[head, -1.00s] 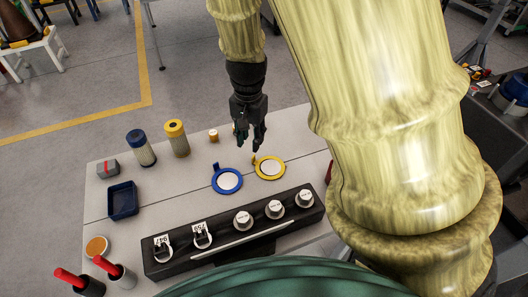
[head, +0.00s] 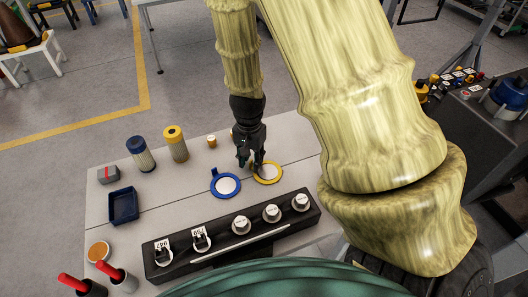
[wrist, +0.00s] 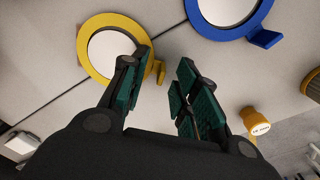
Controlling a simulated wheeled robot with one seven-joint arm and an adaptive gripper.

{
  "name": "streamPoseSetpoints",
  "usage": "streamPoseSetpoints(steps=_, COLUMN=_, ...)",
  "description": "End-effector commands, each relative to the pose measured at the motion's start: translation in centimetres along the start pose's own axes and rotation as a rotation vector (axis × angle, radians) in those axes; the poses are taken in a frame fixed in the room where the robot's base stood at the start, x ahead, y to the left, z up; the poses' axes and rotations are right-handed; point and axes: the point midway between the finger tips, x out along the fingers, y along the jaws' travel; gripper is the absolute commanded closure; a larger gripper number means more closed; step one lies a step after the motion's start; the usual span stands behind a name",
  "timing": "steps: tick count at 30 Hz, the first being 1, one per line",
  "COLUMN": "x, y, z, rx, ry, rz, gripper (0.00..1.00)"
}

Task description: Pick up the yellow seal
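The yellow seal (head: 268,182) is a flat yellow ring with a small tab, around a pale disc on the grey table. In the wrist view the yellow seal (wrist: 86,50) is at the upper left, and its tab points toward my gripper. My gripper (head: 250,164) is just above the seal's tab side in the head view and partly hides it. In the wrist view my gripper (wrist: 158,88) is open, with the tab showing between its fingers. I cannot tell whether a finger touches it.
A blue ring (head: 225,197) with a tab lies left of the yellow one. A black rack (head: 180,265) with knobs and numbered tags stands in front. Blue-capped (head: 141,153) and yellow-capped (head: 176,145) cylinders stand behind left. A dark blue tray (head: 123,206) is further left.

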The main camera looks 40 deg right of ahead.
Motion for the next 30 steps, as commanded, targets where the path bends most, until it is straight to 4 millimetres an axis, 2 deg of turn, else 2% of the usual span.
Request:
streamPoseSetpoints(steps=11, x=0.48, y=-0.02, z=0.0, rx=0.0, ry=0.0, rz=-0.001, gripper=0.71)
streamPoseSetpoints(steps=15, x=0.47, y=-0.03, z=-0.01, rx=0.0, ry=0.0, rz=-0.001, gripper=0.97)
streamPoseSetpoints(steps=16, x=0.47, y=-0.03, z=-0.01, rx=0.0, ry=0.0, rz=-0.001, gripper=1.0)
streamPoseSetpoints(steps=30, x=0.11, y=-0.06, z=-0.05, rx=0.0, ry=0.002, rz=-0.001, gripper=1.0)
